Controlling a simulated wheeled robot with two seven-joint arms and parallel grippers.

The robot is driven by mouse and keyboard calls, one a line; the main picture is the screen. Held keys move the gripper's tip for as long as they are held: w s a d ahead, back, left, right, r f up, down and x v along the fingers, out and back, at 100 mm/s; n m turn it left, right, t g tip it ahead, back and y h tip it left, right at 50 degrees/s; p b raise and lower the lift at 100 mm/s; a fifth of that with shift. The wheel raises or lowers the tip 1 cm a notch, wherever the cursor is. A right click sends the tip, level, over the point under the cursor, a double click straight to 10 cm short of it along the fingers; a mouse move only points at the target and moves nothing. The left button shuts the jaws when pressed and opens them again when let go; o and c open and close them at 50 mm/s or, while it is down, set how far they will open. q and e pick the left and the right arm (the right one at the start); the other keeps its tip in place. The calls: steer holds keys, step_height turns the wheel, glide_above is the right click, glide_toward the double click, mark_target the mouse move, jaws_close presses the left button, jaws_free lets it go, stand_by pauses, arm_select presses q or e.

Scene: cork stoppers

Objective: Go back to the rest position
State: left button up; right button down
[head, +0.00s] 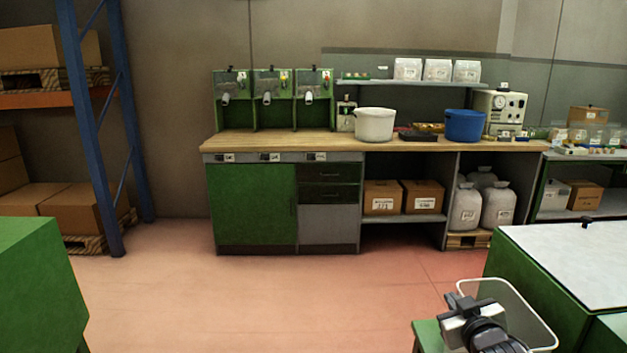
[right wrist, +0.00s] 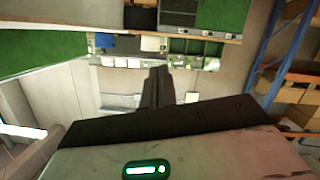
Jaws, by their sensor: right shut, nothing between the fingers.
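My right gripper (head: 468,308) shows at the lower right of the head view, held in front of a white-rimmed bin (head: 541,325). In the right wrist view its dark fingers (right wrist: 157,78) are together, with nothing between them. That view is upside down, with the workbench at its top. My left gripper is not in view.
A wooden-topped workbench (head: 280,144) stands ahead, with a white tub (head: 374,125) and a blue tub (head: 465,126). A white-topped green table (head: 575,255) is at right, a green block (head: 38,285) at left. A blue-framed rack (head: 88,130) stands far left. The middle floor is clear.

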steer(key=s+a+f+g+y, duration=0.1)
steer(key=s+a+f, duration=0.3)
steer(key=s+f, duration=0.25)
steer(key=s+a+f+g+y, duration=0.1)
steer(key=s+a+f, duration=0.35)
steer(key=s, duration=0.25)
steer(key=s+a+f+g, duration=0.1)
steer(key=s+a+f, duration=0.1)
steer(key=s, duration=0.7)
steer(key=s+a+f+g+y, duration=0.1)
steer(key=s+a+f+g, duration=0.1)
steer(key=s, duration=0.7)
steer(key=shift+a+f+m, duration=0.2)
steer(key=shift+a+m, duration=0.1)
steer(key=shift+a, duration=0.5)
